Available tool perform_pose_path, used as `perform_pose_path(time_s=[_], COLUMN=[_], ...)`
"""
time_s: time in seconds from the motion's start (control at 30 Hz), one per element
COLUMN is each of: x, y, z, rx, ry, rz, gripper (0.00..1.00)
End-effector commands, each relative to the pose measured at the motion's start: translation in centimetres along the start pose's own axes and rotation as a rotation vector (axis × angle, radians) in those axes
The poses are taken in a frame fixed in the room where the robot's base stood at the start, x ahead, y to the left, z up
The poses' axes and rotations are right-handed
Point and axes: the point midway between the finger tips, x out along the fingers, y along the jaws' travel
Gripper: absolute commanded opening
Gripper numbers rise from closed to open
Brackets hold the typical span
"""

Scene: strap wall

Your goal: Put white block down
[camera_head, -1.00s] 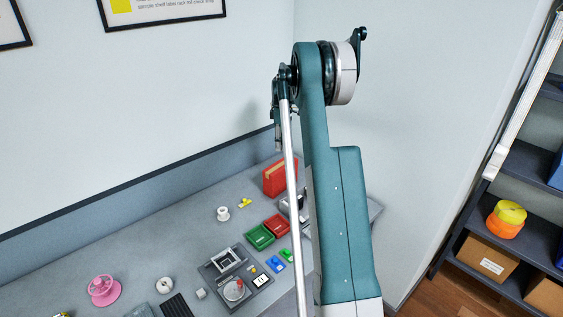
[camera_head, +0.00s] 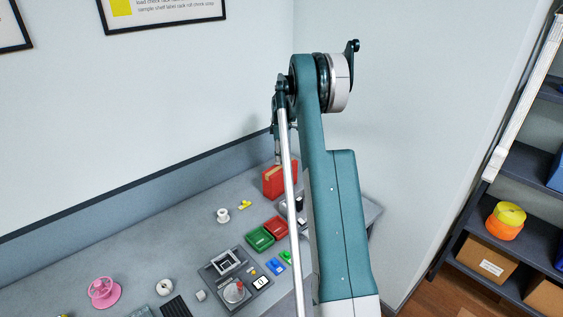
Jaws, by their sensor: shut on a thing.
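My gripper (camera_head: 277,150) is seen small and side-on, partly behind my own arm. It points down just above the red box (camera_head: 273,181) at the back of the bench. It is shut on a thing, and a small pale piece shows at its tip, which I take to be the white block. Its shape and any contact with the red box are too small to tell. A separate small whitish cube (camera_head: 201,295) sits on the bench at the front, left of the grey device.
Green (camera_head: 260,238) and red (camera_head: 276,227) trays stand mid-bench. A grey device (camera_head: 235,289), white spool (camera_head: 223,215), yellow piece (camera_head: 245,204) and pink spool (camera_head: 104,292) stand around them. My arm hides the bench's right part. The back left of the bench is clear.

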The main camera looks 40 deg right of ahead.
Motion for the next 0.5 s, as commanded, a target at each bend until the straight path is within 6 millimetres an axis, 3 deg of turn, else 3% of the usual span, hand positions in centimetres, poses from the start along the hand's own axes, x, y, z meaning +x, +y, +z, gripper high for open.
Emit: perform_pose_path(time_s=[0.2,0.5], x=[1.7,1.8], y=[0.0,0.0], z=[0.0,0.0], rx=[0.0,0.0], ry=[0.0,0.0], rz=[0.0,0.0], gripper=[0.1,0.1])
